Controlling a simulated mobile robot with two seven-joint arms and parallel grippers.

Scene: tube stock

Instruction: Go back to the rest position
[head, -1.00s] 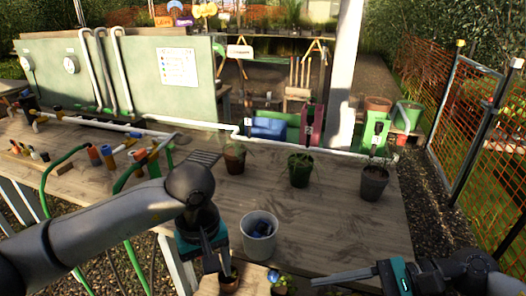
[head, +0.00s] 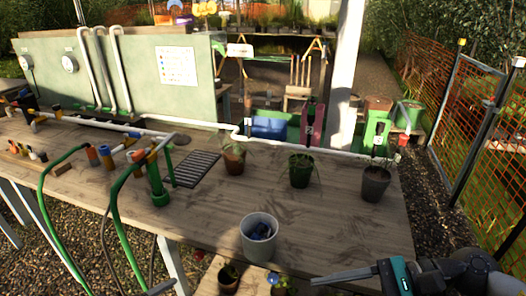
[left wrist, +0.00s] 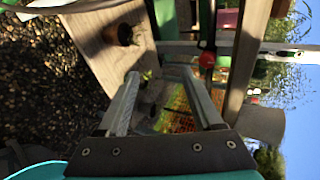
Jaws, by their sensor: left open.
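My left gripper (left wrist: 157,85) is open in the left wrist view, with its two fingers apart and nothing held between them. In the head view only a small dark tip near the bottom edge may belong to it. My right gripper (head: 345,276) is low at the right in the head view, pointing left. Its fingers are seen side-on, so their gap is hidden, and no object shows at their tips. A white pot (head: 259,245) with blue items inside stands at the table's front edge, left of and beyond the right gripper.
The wooden table (head: 320,225) is mostly clear in the middle. Plant pots (head: 301,170) stand along its back. Green hoses and a pipe fitting (head: 158,190) rise at the left. Small potted plants (head: 229,277) sit lower in front. An orange mesh fence (head: 490,150) is at the right.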

